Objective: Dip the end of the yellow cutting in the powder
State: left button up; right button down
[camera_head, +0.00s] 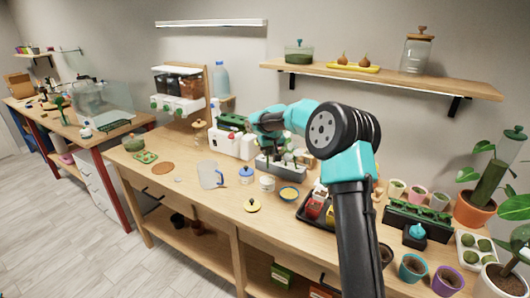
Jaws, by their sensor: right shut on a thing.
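My right arm comes in from the lower right and bends to the left over the bench. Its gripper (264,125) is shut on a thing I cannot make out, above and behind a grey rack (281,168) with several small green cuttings. I cannot pick out the yellow cutting by colour. A small white pot (267,183) and a shallow dish with yellowish contents (289,193) stand in front of the rack. Which one holds the powder is unclear. A yellow lid with a dark knob (252,205) lies nearer the front edge. My left gripper is not in view.
A black tray (318,208) with red and yellow items lies to the right, partly behind my arm. Potted plants crowd the right end. The bench's front left is fairly clear.

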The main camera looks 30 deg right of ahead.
jog(key=shift+f, duration=0.1)
jog(key=shift+f, duration=2.95)
jog(key=shift+f, duration=0.6)
jog(key=shift+r, duration=3.55)
jog(key=shift+a, duration=0.1)
jog(key=s+a+f, duration=0.1)
jog(key=a+f, duration=0.1)
jog(key=a, duration=0.6)
jog(key=s+a+f, duration=0.2)
jog(key=a+f, duration=0.1)
jog(key=a, duration=0.5)
jog(key=s+a+f+n, duration=0.1)
jog(key=a+f, duration=0.1)
jog(key=a, duration=0.6)
jog(key=shift+s+a+f, duration=0.15)
jog(key=shift+s+a, duration=0.2)
jog(key=shift+a, duration=0.05)
